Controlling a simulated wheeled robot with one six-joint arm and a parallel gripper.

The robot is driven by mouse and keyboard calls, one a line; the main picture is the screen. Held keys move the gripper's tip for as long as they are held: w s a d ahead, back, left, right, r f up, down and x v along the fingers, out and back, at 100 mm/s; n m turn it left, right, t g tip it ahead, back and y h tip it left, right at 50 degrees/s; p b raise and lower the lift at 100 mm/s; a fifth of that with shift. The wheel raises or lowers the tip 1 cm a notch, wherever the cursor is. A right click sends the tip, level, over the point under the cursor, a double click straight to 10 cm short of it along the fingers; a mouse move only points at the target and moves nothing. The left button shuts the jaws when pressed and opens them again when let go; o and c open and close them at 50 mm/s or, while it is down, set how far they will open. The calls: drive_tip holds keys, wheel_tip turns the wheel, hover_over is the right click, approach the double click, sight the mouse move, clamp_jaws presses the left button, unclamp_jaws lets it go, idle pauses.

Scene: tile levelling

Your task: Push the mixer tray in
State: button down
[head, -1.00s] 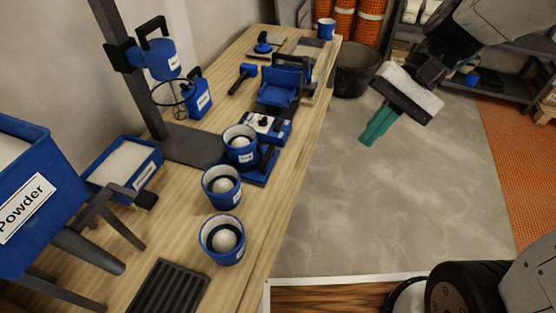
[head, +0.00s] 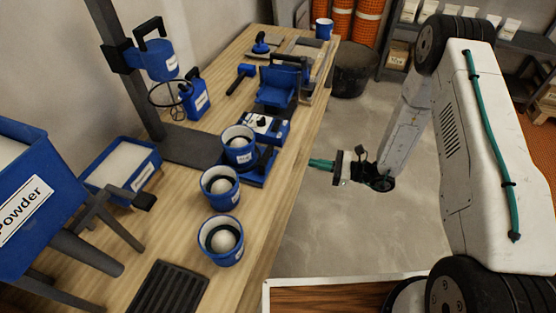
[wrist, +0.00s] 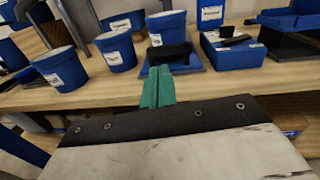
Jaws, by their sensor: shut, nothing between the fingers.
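The mixer tray appears to be the low blue tray (head: 258,180) with an upright black handle (head: 267,158), near the bench's right edge. A blue cup (head: 239,146) stands on or right beside it. In the wrist view the tray (wrist: 198,57) and its black handle (wrist: 170,54) face me, with the cup (wrist: 167,28) behind. My gripper (head: 318,163) has its teal fingers together, empty, pointing left at the bench edge, to the right of the handle and apart from it. In the wrist view the fingertips (wrist: 158,82) overlap the view just below the handle.
A blue-and-white box (head: 264,128) stands just behind the tray. Two more blue cups (head: 220,188) (head: 220,241) stand nearer on the wooden bench (head: 150,240). A black stand (head: 195,145) rises left. The floor (head: 325,235) right of the bench is clear.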

wheel_tip(320, 180, down, 3)
drive_tip(key=m+t, duration=0.1)
approach(269, 157)
drive_tip(key=x, duration=0.6)
drive_tip(key=shift+w+a+f, duration=0.1)
drive_tip(key=shift+f, duration=0.15)
drive_tip(key=shift+w+a, duration=0.1)
drive_tip(key=shift+a, duration=0.15)
drive_tip(key=shift+w+a, duration=0.1)
